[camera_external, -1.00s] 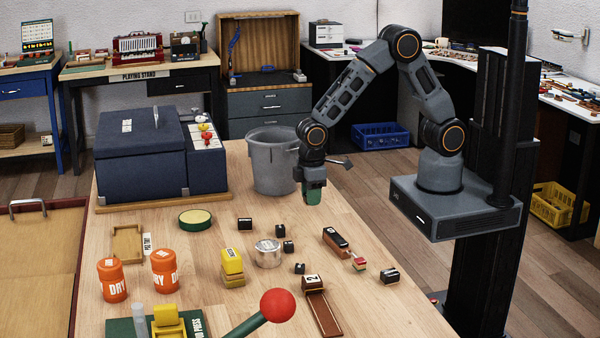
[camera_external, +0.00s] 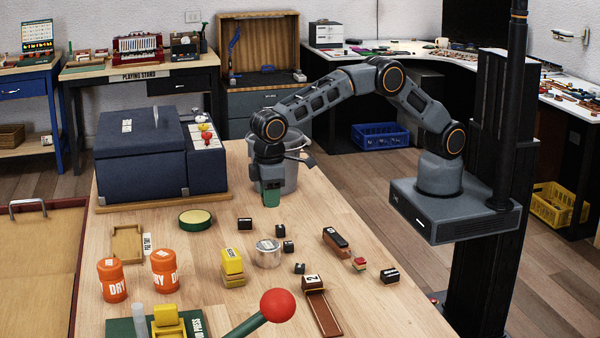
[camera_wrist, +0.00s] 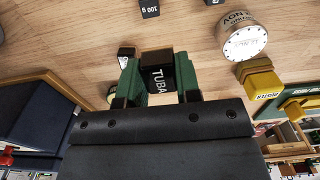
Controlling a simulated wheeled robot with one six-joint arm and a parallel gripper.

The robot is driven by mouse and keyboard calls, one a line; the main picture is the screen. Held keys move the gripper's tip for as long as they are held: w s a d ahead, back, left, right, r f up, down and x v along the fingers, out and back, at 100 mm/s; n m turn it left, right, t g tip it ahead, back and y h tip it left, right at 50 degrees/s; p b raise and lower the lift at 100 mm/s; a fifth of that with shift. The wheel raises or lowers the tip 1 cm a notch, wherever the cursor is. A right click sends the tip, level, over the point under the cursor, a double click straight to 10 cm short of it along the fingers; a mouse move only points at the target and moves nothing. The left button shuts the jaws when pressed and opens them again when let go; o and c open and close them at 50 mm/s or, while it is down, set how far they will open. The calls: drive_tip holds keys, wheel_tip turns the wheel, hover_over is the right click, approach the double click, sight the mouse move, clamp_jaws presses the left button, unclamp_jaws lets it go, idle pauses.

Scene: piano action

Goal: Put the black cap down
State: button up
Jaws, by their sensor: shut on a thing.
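My gripper (camera_external: 271,197) hangs over the far part of the wooden table, in front of the grey bucket. Its green fingers are shut on a black cap (camera_wrist: 158,76) with white letters reading "TUBA", seen in the wrist view. The cap is held between the two fingertips (camera_wrist: 158,72). In the external view the cap is too small and hidden to make out. The gripper appears above the table top; I cannot tell the exact gap.
The grey bucket (camera_external: 287,175) stands just behind my gripper. The dark blue box (camera_external: 140,165) is at left, with a round green tin (camera_external: 197,217) nearer. Small black blocks (camera_external: 245,224), a metal tin (camera_external: 267,253) and a yellow block (camera_external: 232,262) stand in front. Bare wood lies around.

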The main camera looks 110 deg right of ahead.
hover_over(252, 243)
wheel_tip(252, 243, down, 6)
drive_tip(key=shift+s+r+p, duration=0.1)
drive_tip(key=shift+r+p, duration=0.05)
drive_tip(key=shift+p, duration=0.25)
drive_tip(key=shift+w+f, duration=0.2)
drive_tip(key=shift+f, duration=0.25)
drive_tip(key=shift+f+p, duration=0.4)
drive_tip(key=shift+f, duration=0.95)
